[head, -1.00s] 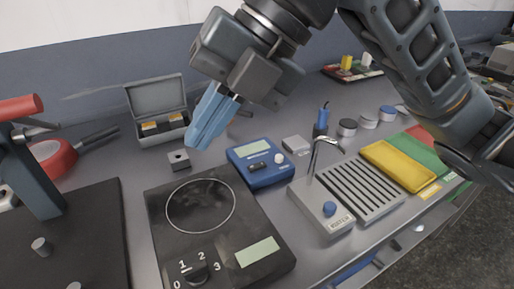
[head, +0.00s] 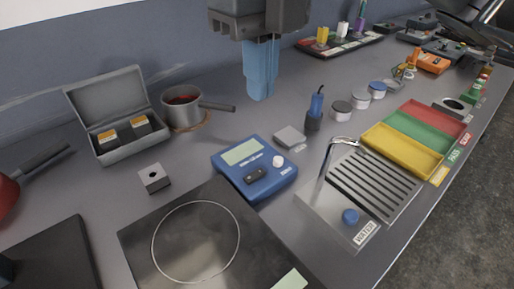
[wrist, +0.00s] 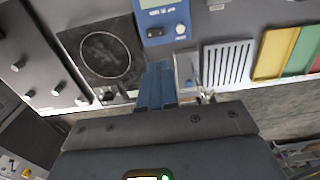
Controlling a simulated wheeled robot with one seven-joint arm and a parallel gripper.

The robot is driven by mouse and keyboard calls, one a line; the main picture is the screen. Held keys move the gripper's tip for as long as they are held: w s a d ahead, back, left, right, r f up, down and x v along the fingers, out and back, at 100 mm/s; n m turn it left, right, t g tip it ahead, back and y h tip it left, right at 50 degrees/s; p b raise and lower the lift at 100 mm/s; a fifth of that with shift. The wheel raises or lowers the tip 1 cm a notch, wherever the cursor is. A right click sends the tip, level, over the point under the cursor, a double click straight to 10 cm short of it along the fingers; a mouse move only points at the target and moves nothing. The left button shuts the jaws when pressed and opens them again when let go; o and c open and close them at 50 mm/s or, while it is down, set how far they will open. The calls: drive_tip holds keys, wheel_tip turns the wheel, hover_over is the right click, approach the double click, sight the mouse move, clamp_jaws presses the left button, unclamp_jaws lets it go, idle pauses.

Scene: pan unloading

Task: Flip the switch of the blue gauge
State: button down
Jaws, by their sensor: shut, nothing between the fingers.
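The blue gauge (head: 268,184) lies on the bench in the head view, with a pale green display, a black rocker switch (head: 256,174) and a white round knob (head: 278,161). In the wrist view the gauge (wrist: 170,27) is at the top, beyond the fingertips, with its switch (wrist: 155,33) showing. My gripper (head: 260,96) has blue fingers closed together, pointing down, empty. In the head view it appears above and behind the gauge, apart from it. In the wrist view its fingers (wrist: 157,68) point toward the gauge.
A black hotplate (head: 196,240) is in front of the gauge, and the metal water unit with its tap (head: 350,217) is to the right. A small grey block (head: 290,137), a pot (head: 183,108) and an open grey case (head: 118,135) stand nearby. Coloured trays (head: 412,130) lie farther right.

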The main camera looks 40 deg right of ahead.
sight(260, 172)
wheel_tip(260, 172, down, 14)
drive_tip(key=shift+b, duration=0.6)
drive_tip(key=shift+d+f+y+b, duration=0.15)
drive_tip(key=shift+f+y+b, duration=0.3)
drive_tip(key=shift+f+y, duration=0.05)
drive_tip(key=shift+s+d+y, duration=0.1)
drive_tip(key=shift+y, duration=0.2)
